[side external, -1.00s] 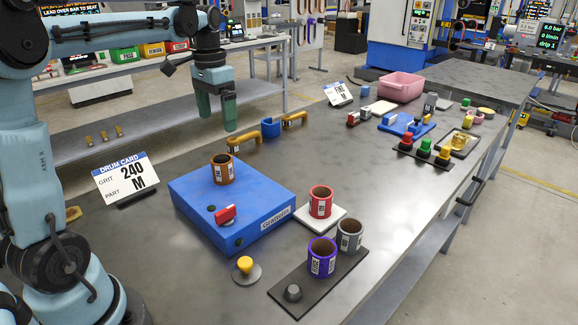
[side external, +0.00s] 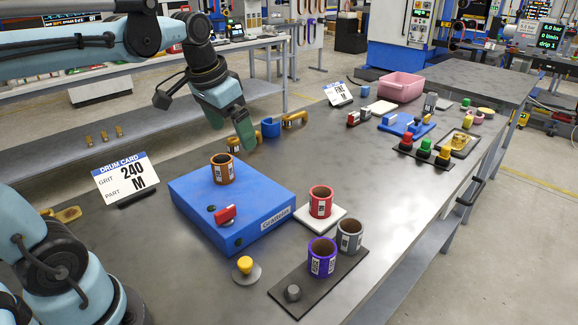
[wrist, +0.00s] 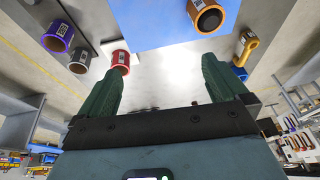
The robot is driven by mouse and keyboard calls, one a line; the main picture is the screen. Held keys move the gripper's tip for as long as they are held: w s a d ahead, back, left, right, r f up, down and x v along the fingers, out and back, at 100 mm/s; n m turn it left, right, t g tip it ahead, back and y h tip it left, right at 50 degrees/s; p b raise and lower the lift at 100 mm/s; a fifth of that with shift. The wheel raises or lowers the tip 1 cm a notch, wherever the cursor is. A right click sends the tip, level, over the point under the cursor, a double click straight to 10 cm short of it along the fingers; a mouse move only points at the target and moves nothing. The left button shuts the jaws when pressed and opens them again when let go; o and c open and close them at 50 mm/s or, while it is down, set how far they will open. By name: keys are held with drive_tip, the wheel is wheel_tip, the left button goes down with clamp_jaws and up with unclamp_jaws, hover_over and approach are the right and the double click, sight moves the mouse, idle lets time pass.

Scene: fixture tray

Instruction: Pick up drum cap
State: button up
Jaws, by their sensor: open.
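A grey disc with a yellow knob (side external: 245,270), which looks like a cap, lies on the table in front of the blue box in the side view; I cannot be sure it is the drum cap. It does not show in the wrist view. My gripper (side external: 242,146) hangs tilted behind the blue box, above the table near the orange handles, well away from the disc. In the wrist view its two green fingers (wrist: 162,75) are spread apart with nothing between them.
The blue box (side external: 262,192) carries an orange-brown ring (side external: 222,172) and a red handle (side external: 225,214). A red ring (side external: 320,203) sits on a white plate. Purple (side external: 322,262) and grey (side external: 349,238) rings and a dark knob (side external: 293,292) stand on a black plate. A drum card (side external: 126,178) stands left.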

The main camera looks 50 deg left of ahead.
drive_tip(key=s+d+f+t, duration=0.3)
drive_tip(key=s+d+f, duration=0.2)
drive_tip(key=d+f, duration=0.1)
drive_tip(key=shift+d+f+h, duration=0.3)
drive_tip(key=shift+d+f, duration=0.05)
drive_tip(key=shift+f, duration=0.25)
drive_tip(key=shift+s+d+f, duration=0.15)
drive_tip(key=shift+d+f, duration=0.1)
drive_tip(key=shift+f, duration=0.1)
drive_tip(key=shift+c, duration=0.8)
drive_tip(key=m+g, duration=0.7)
drive_tip(key=m, duration=0.7)
hover_over(245, 261)
wheel_tip(245, 261, down, 2)
drive_tip(key=shift+s+d+f, duration=0.1)
drive_tip(key=shift+d+f, duration=0.05)
drive_tip(key=shift+f, duration=1.4)
drive_tip(key=shift+d+f, duration=0.15)
drive_tip(key=shift+f, duration=1.4)
drive_tip(key=shift+a+f, duration=0.15)
drive_tip(key=shift+f, duration=1.2)
drive_tip(key=shift+a+f, duration=0.1)
drive_tip(key=shift+f, duration=1.25)
drive_tip(key=c, duration=1.1)
